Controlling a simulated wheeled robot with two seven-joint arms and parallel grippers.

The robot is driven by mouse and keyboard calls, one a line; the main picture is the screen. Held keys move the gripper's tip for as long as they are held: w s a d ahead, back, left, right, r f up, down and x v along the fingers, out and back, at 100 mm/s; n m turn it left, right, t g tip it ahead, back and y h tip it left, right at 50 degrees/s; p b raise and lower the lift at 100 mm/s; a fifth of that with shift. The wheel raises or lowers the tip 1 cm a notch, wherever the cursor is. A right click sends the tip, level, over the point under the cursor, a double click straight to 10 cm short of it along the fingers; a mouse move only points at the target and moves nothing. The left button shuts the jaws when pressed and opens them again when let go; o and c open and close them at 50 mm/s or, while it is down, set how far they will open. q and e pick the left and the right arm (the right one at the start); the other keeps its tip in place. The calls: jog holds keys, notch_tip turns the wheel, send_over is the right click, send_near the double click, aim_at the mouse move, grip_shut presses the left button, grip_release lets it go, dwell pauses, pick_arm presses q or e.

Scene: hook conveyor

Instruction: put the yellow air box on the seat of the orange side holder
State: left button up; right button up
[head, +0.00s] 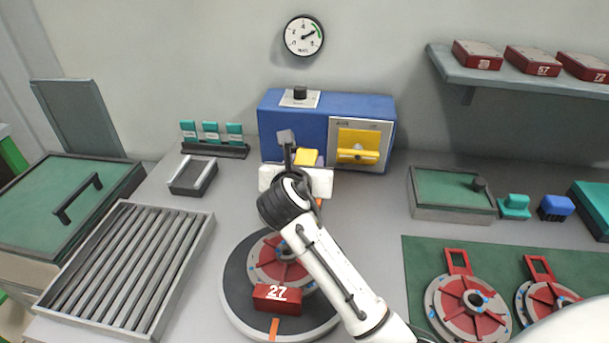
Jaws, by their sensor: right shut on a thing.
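My right gripper (296,180) is in front of the blue housing, above the far side of the round turntable. It is shut on a small yellow block (307,157), which I take to be the yellow air box. Only the block's top and upper edge show past the gripper; its lower part is hidden. A second yellow piece (358,146) sits on the silver panel of the blue housing. An orange mark (319,203) shows beside my right arm at the turntable's far side; any holder seat there is hidden by the gripper. My left gripper is out of view.
The turntable (236,300) carries a red and grey disc and a red block marked 27 (277,297), with an orange stripe at its near edge. The blue housing (285,115) stands behind. A roller tray (130,265) lies left, a green-topped box (452,193) right.

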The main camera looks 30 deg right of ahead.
jog(key=shift+f, duration=1.8)
jog(key=o, duration=1.3)
jog(key=shift+f, duration=0.15)
